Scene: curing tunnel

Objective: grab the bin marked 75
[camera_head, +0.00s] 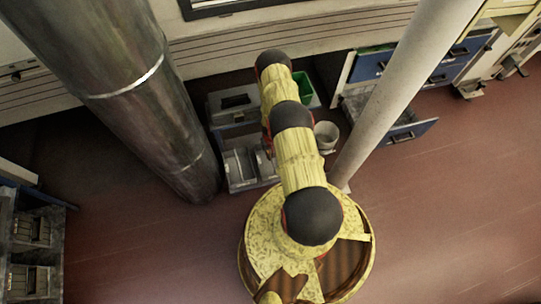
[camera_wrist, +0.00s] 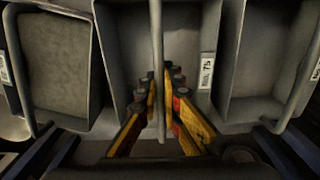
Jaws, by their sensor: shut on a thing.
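The bin marked 75 (camera_wrist: 192,33) is a grey metal bin in the middle of the wrist view. Its white label (camera_wrist: 207,71) is on the right side of its front edge. A thin grey bar handle (camera_wrist: 157,28) runs down across its front. My gripper (camera_wrist: 164,82) has yellow fingers with dark pads, one on each side of this handle, and is shut on it. The inside of the bin looks empty where it shows. In the head view my arm hides the gripper, and I cannot tell which bin there is the one marked 75.
Similar bins stand close on the left (camera_wrist: 55,55) and right (camera_wrist: 268,60). In the head view, grey bins (camera_head: 240,168), a green bin (camera_head: 303,90) and a white bucket (camera_head: 326,134) stand near my arm. A metal column (camera_head: 130,95) and a pale pole (camera_head: 405,85) flank it. Red floor lies open right.

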